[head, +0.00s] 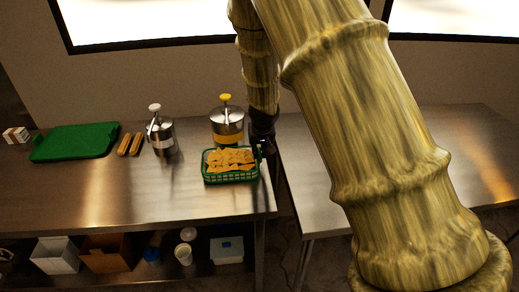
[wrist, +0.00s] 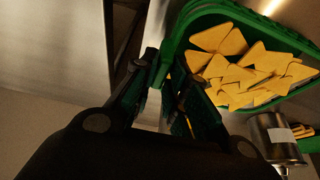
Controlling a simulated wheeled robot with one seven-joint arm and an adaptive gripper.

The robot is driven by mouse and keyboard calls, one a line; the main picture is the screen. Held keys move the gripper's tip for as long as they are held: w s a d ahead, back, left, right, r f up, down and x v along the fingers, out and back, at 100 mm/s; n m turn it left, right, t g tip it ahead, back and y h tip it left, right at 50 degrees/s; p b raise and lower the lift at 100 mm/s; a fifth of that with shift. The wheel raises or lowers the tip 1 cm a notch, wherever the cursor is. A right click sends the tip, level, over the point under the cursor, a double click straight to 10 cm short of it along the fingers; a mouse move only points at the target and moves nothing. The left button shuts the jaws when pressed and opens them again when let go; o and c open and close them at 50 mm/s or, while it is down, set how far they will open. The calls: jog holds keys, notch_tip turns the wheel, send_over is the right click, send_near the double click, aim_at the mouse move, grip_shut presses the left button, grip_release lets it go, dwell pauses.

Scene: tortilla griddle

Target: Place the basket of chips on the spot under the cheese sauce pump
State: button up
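The green basket of chips (head: 231,176) is at the right end of the left steel counter, in front of the yellow-topped pump container (head: 227,122), which has a yellow band. In the wrist view the basket (wrist: 180,38) fills the upper right, with yellow triangular chips inside. My gripper (head: 262,150) is at the basket's right end. In the wrist view my gripper (wrist: 166,72) has its dark fingers on either side of the basket's end wall and looks shut on it. Whether the basket rests on the counter or is slightly raised is hard to tell.
A second steel table (head: 320,195) is to the right, across a gap. The left counter's front (head: 120,200) is clear.

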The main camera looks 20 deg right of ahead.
jog(key=shift+o, duration=1.4)
jog(key=shift+r, duration=0.1)
jog(key=b+v, duration=0.1)
jog(key=v, duration=1.1)
jog(key=shift+s, duration=0.1)
